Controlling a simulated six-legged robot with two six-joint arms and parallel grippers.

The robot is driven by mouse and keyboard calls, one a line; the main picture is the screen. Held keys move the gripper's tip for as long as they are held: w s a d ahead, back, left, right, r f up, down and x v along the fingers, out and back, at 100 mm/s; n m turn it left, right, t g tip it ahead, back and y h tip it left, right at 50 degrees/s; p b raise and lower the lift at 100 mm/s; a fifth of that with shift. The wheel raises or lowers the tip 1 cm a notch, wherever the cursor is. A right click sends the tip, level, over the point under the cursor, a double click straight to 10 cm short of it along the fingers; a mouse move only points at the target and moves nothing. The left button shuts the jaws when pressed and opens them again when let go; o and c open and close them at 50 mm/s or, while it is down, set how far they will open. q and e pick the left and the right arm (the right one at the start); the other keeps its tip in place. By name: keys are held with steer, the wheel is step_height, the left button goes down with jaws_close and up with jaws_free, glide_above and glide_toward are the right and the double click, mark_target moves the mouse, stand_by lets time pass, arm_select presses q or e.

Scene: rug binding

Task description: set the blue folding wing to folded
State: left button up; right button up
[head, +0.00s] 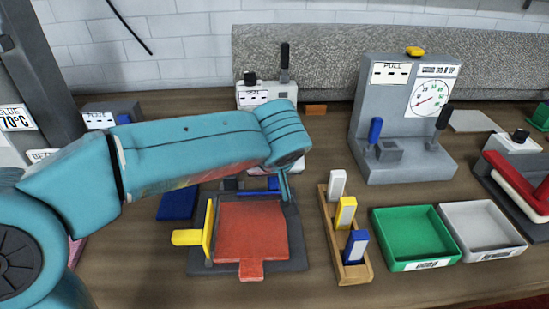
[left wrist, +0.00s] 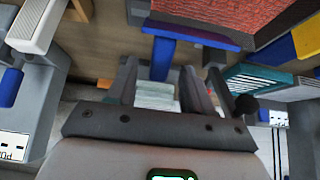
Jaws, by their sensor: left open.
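The folding jig has a dark grey base (head: 296,262) with a red-orange plate (head: 253,228) on top. Its blue folding wing (head: 272,184) is at the back edge, partly hidden by my left arm. In the left wrist view the blue wing (left wrist: 195,33) runs along the edge of the red surface, and its blue handle points toward my jaws. A yellow wing (head: 209,228) stands upright at the plate's left side. My left gripper (head: 285,187) is open and points down at the blue wing. Its fingers (left wrist: 160,88) lie either side of the blue handle, not visibly closed on it. My right gripper is out of view.
A wooden rack (head: 352,271) with white, yellow and blue pieces stands right of the jig. Green (head: 415,236) and grey (head: 480,228) trays lie farther right. A grey gauge stand (head: 405,115) is behind them. A dark blue block (head: 178,203) lies left of the jig.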

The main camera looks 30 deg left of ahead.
arm_select(q)
steer(key=p+v, duration=0.1)
steer(key=v, duration=1.4)
steer(key=shift+p, duration=0.35)
steer(key=shift+s+r, duration=0.1)
steer(key=shift+r, duration=0.05)
